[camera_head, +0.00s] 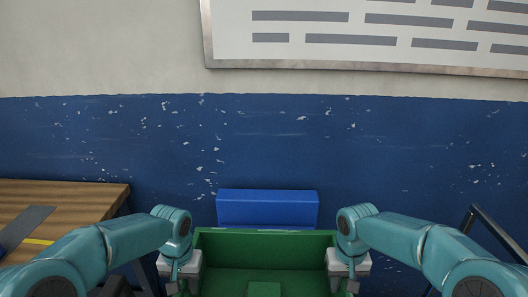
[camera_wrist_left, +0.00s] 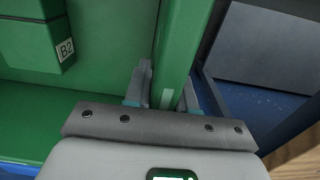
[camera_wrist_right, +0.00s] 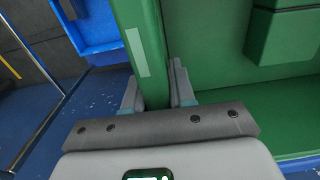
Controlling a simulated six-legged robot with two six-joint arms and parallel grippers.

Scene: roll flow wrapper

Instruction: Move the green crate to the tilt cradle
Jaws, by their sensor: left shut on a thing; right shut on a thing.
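The green crate (camera_head: 226,279) is at the bottom centre of the head view, between my two arms. A green block inside it carries a "B2" label in the left wrist view (camera_wrist_left: 65,47). My left gripper (camera_wrist_left: 163,90) is shut on the crate's left side wall. My right gripper (camera_wrist_right: 153,88) is shut on the crate's right side wall, which has a pale strip on it. The lower part of the crate is cut off in the head view. I cannot tell for certain which thing is the tilt cradle; a blue piece (camera_head: 267,208) stands beyond the crate by the wall.
A wooden table (camera_head: 80,197) with a dark strip and yellow line is at the left. A dark rail (camera_head: 496,232) stands at the right. The wall behind is blue below and pale above, with a white board (camera_head: 370,35). Blue floor shows beside the crate.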

